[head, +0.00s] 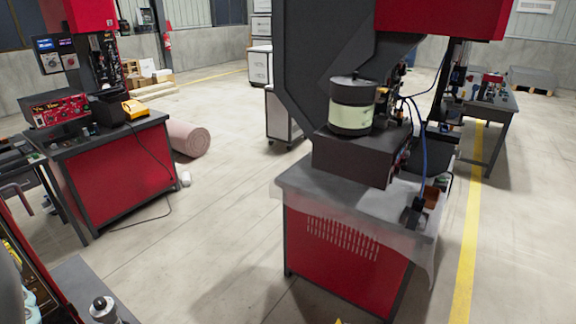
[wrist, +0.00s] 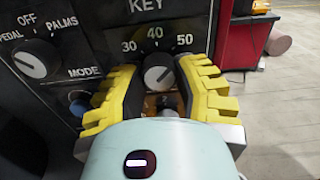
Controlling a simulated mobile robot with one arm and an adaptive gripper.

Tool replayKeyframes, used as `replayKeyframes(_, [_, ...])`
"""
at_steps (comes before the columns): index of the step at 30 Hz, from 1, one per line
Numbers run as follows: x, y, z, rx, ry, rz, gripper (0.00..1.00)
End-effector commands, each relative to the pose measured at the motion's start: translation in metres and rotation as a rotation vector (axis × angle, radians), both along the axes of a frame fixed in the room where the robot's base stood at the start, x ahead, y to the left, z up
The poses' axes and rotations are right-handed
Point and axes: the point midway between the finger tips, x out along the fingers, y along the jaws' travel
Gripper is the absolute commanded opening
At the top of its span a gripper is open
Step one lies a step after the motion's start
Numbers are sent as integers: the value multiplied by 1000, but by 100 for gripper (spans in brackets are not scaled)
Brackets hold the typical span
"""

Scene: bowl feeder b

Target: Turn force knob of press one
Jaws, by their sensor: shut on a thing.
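A dark panel (wrist: 95,30) fills the upper left of the wrist view. On it, the force knob (wrist: 159,77), round and grey with a light pointer line, sits under the marks 30, 40 and 50. The pointer stands close to upright, near 40. My gripper (wrist: 158,70), with yellow ribbed fingers, is shut on this knob, one finger on each side. The fingers hide the sides of the knob.
A MODE knob (wrist: 36,57) with OFF, PEDAL and PALMS marks is left of the fingers. A blue button (wrist: 80,104) sits below it. Red-and-black machine stands (head: 345,262) occupy the head view, with open floor (head: 225,180) between.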

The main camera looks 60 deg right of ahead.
Motion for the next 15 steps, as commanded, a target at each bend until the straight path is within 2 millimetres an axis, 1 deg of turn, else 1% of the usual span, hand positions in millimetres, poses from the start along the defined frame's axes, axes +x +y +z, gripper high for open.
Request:
replayKeyframes(8, [0, 1, -3, -163, 0, 1, 0])
replayKeyframes(15, [0, 1, -3, -384, -1, 2, 0])
